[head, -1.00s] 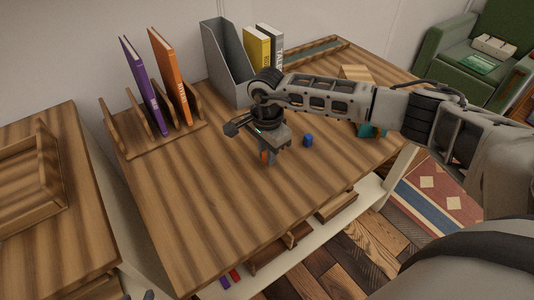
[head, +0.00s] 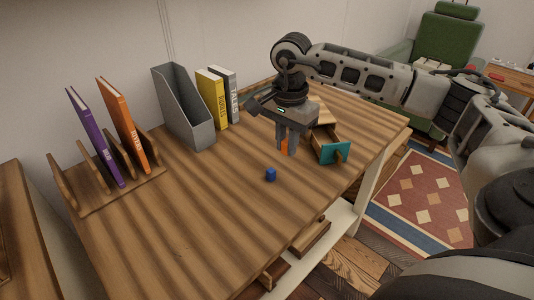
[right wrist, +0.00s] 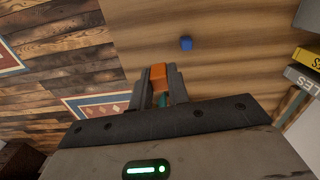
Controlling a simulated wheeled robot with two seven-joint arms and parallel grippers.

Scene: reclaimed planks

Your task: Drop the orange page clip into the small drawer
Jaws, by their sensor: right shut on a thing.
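The orange page clip (head: 285,148) is held between the fingertips of my right gripper (head: 290,146), which is shut on it above the desk. In the right wrist view the clip (right wrist: 158,76) shows between the two fingers. The small drawer (head: 334,152) has a teal front and stands pulled out of a small wooden box (head: 322,112), just right of my right gripper. A bit of teal (right wrist: 162,101) shows between the fingers in the right wrist view. The drawer's inside is partly hidden by the gripper. My left gripper is not in view.
A small blue object (head: 270,174) lies on the desk (head: 190,215) in front of the gripper. A grey file holder (head: 183,112), a yellow book (head: 212,99) and a grey book stand behind. A wooden rack (head: 72,198) with two books is at left. The desk's front middle is clear.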

